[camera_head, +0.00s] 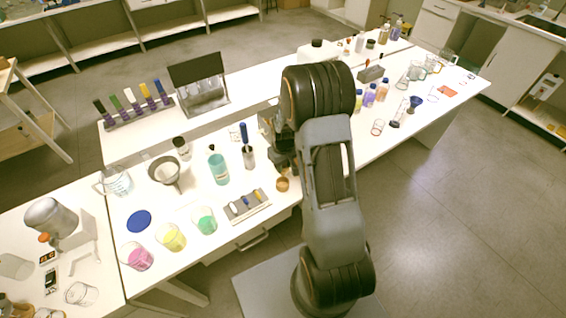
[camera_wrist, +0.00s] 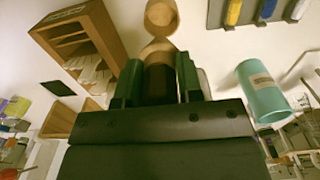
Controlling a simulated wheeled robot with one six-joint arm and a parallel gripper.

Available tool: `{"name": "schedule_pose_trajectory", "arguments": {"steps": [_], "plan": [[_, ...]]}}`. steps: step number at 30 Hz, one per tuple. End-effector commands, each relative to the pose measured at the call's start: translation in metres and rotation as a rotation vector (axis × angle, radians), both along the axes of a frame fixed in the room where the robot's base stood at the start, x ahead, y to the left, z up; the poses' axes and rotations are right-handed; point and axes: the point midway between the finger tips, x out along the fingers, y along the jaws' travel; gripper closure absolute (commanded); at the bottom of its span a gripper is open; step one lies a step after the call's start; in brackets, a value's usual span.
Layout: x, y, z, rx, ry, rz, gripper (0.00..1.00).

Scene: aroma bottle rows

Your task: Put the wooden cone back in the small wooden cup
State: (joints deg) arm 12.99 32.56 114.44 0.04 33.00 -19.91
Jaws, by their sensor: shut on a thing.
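My gripper (camera_wrist: 158,66) points away from the wrist camera, with its dark fingers shut on the tan wooden cone (camera_wrist: 157,48). The cone's tan part shows between and just beyond the fingertips. The small wooden cup (camera_wrist: 161,14) is right beyond the cone in the wrist view, cut by the top edge. In the head view the cup (camera_head: 282,185) stands on the white table near its front edge, just below my gripper (camera_head: 284,166). The cone is not clear in the head view. I cannot tell whether cone and cup touch.
A grey tray (camera_head: 233,215) with small coloured items lies left of the cup. A teal bottle (camera_head: 218,169) and a blue-topped tool (camera_head: 246,150) stand behind it. A wooden rack (camera_wrist: 96,30) shows at left in the wrist view. Beakers with coloured liquid (camera_head: 172,238) stand farther left.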

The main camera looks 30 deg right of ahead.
Motion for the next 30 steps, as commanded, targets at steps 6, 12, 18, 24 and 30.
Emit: {"name": "schedule_pose_trajectory", "arguments": {"steps": [6, 12, 18, 24, 30], "plan": [[0.000, 0.001, -0.019, 0.000, -0.001, 0.002, 0.90], [0.000, 0.001, -0.039, 0.000, 0.001, 0.000, 0.90], [0.000, 0.000, -0.061, 0.000, -0.001, -0.002, 0.90], [0.000, 0.000, -0.075, 0.000, -0.001, -0.002, 0.90], [0.000, -0.001, -0.078, 0.000, -0.001, -0.003, 0.90]]}}
